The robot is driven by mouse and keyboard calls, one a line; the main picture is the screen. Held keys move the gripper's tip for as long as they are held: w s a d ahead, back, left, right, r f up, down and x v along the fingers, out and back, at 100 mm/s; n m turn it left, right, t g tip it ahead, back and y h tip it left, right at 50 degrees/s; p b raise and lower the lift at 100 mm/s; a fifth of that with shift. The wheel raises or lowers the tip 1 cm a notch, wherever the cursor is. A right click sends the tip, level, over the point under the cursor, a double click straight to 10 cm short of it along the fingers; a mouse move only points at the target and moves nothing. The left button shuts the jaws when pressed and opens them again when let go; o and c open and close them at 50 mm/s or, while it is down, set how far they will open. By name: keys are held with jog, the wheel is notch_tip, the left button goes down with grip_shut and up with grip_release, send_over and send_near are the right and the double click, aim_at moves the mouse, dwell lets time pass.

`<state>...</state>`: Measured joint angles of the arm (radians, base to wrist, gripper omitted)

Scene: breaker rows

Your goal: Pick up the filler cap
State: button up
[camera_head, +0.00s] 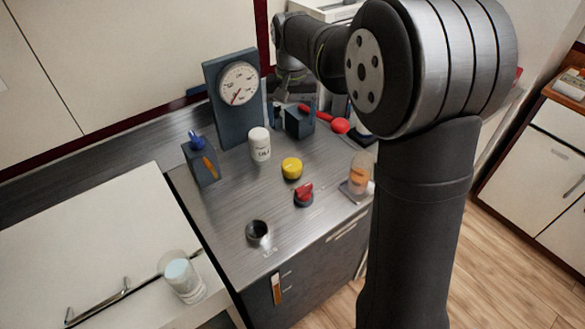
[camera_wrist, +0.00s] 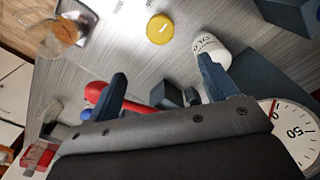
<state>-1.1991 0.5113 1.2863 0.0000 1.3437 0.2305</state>
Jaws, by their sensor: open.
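A round yellow cap, which looks like the filler cap (camera_head: 292,168), sits on the grey metal counter, right of the white bottle. In the wrist view the yellow cap (camera_wrist: 160,28) is near the top centre, beyond my fingertips and apart from them. My gripper (camera_wrist: 163,78) is open, with its two dark blue fingers spread and no cap between them. In the head view my gripper (camera_head: 284,92) is at the back of the counter, right of the gauge, and its fingertips are hard to make out.
A white bottle (camera_head: 260,144), a gauge panel (camera_head: 228,120), a dark block (camera_head: 299,122) and a red-handled thing (camera_head: 340,125) stand toward the back. A clear cup (camera_head: 359,175) stands right.

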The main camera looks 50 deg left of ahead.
jog(key=n, duration=0.7)
send_over(292, 164)
jog(key=f, duration=1.2)
jog(key=shift+s+d+f, duration=0.15)
jog(key=shift+d+f, duration=0.05)
jog(key=shift+a+f, duration=0.15)
jog(key=shift+f, duration=2.55)
jog(key=c, duration=1.1)
